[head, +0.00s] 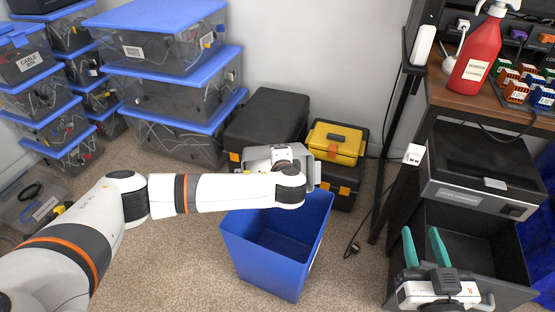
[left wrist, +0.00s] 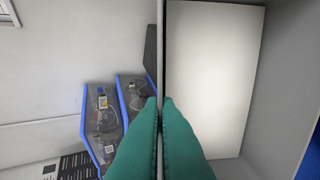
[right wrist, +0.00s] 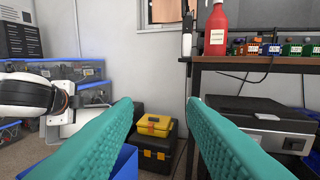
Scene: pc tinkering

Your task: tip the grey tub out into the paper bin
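The grey tub (head: 258,153) is held up behind and above the blue paper bin (head: 268,268), partly hidden by my left wrist. My left gripper (left wrist: 160,104) is shut on the tub's thin wall. In the left wrist view, a pale flat face (left wrist: 215,80) shows between grey walls; I cannot tell whether it is bare floor or paper. The tub looks tilted in the right wrist view (right wrist: 72,122). The bin stands on the carpet, open at the top, and its visible inside looks empty. My right gripper (head: 421,240) is open and empty at the lower right.
Black and yellow toolboxes (head: 337,143) stand behind the bin. Stacked clear boxes with blue lids (head: 170,55) fill the back left. A desk (head: 460,100) with a red bottle (head: 477,58) and a printer-like machine (head: 485,170) stand at the right.

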